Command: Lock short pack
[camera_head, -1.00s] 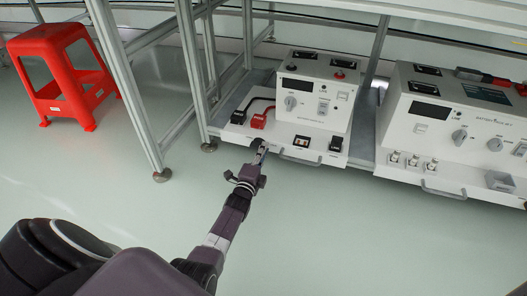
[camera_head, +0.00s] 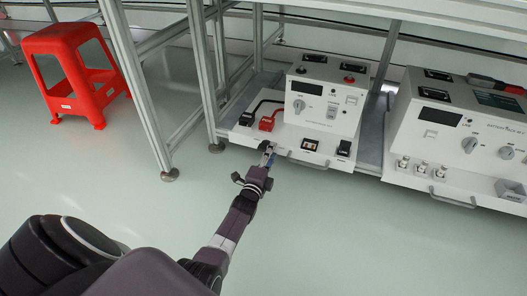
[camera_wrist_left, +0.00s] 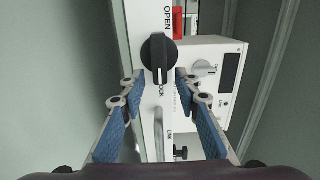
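The smaller white pack (camera_head: 326,97) sits on the low shelf, with a dial, a display and a front ledge. In the left wrist view a black knob (camera_wrist_left: 159,50) stands on a white panel between the printed words OPEN and LOCK. The white mark on the knob points toward LOCK. My left gripper (camera_head: 267,156) is at the front edge of the pack's ledge. In the wrist view my left gripper (camera_wrist_left: 159,82) is open, its blue-padded fingers apart on either side of the knob's near end. My right gripper is not in view.
A larger white pack (camera_head: 463,142) stands to the right on the same shelf. Red and black connectors (camera_head: 267,123) sit on the smaller pack's ledge. A metal frame post (camera_head: 138,90) and a red stool (camera_head: 76,75) are at the left. The floor in front is clear.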

